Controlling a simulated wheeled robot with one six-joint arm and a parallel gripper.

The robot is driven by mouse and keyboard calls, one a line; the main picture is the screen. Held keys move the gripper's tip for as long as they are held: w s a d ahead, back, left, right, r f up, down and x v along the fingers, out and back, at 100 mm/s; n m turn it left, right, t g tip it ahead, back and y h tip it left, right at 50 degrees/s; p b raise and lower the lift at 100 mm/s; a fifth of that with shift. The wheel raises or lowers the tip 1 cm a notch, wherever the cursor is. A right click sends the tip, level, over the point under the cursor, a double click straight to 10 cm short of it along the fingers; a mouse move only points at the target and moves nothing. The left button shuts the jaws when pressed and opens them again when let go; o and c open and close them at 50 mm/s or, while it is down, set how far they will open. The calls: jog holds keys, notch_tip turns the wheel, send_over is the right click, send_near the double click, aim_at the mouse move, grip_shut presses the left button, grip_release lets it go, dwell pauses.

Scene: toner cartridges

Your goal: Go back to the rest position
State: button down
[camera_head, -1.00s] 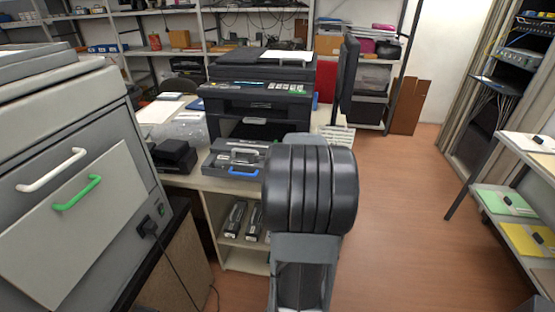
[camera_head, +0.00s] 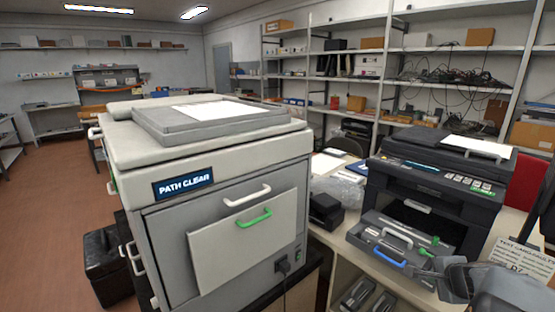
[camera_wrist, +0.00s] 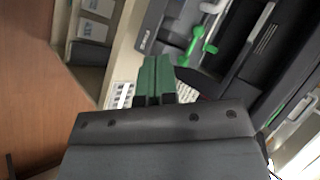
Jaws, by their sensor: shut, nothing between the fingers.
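My gripper (camera_wrist: 154,80) shows in the wrist view with its two green fingers together and nothing between them. Behind it are the black printer (camera_wrist: 265,40) and a green lever (camera_wrist: 197,48). In the head view my arm enters at the lower right, beside the black printer (camera_head: 445,180). A grey unit with a light handle and a blue handle (camera_head: 390,255) sits at the printer's front. The fingertips are hard to make out in the head view.
A large grey machine (camera_head: 220,190) labelled PATH CLEAR stands at centre left, with white and green handles. Dark cartridges (camera_head: 358,293) lie on the shelf under the bench. A black case (camera_head: 104,262) stands on the floor. The floor at left (camera_head: 45,220) is clear.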

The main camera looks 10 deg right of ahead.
jog(key=s+a+r+n+g+p, duration=0.1)
jog(key=s+a+r+n+p, duration=0.1)
jog(key=a+n, duration=0.4)
jog(key=s+a+r+n+g+y+p, duration=0.1)
jog(key=s+a+r+n+g, duration=0.1)
jog(key=a+n, duration=0.5)
jog(key=s+a+r+n+g+y+p, duration=0.1)
jog(key=a+n, duration=0.6)
jog(key=a, duration=0.9)
jog(key=shift+s+r+g+p, duration=0.4)
jog(key=shift+s+g+p, duration=0.2)
jog(key=shift+s+p, duration=0.4)
jog(key=shift+s, duration=0.1)
